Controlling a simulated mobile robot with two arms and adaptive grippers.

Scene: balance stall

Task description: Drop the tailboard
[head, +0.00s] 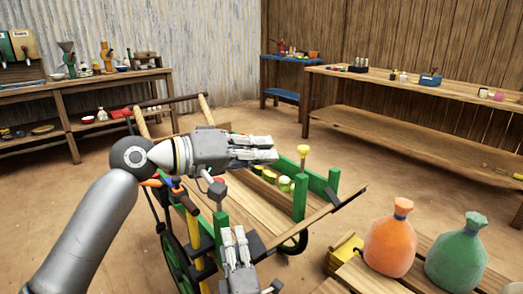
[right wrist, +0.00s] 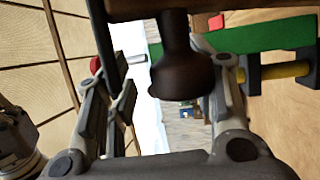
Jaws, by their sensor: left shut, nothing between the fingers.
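A wooden cart with green posts stands in the middle of the head view. A long board with a dark edge (head: 331,207), which looks like the tailboard, crosses its near right end by the green posts (head: 300,197). A yellow-knobbed pin (head: 303,151) stands upright there. My left gripper (head: 275,149) is shut and empty above the cart bed (head: 260,205). My right gripper (head: 234,230) is low at the cart's near side. In the right wrist view its fingers (right wrist: 172,95) are apart, with a dark rounded knob (right wrist: 180,72) between or behind them; contact is unclear.
A yellow post (head: 194,238) and a green wheel (head: 174,262) are at the cart's near left. An orange sack (head: 390,243) and a green sack (head: 457,255) stand at lower right. Benches line the walls. The dirt floor (head: 345,160) behind the cart is clear.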

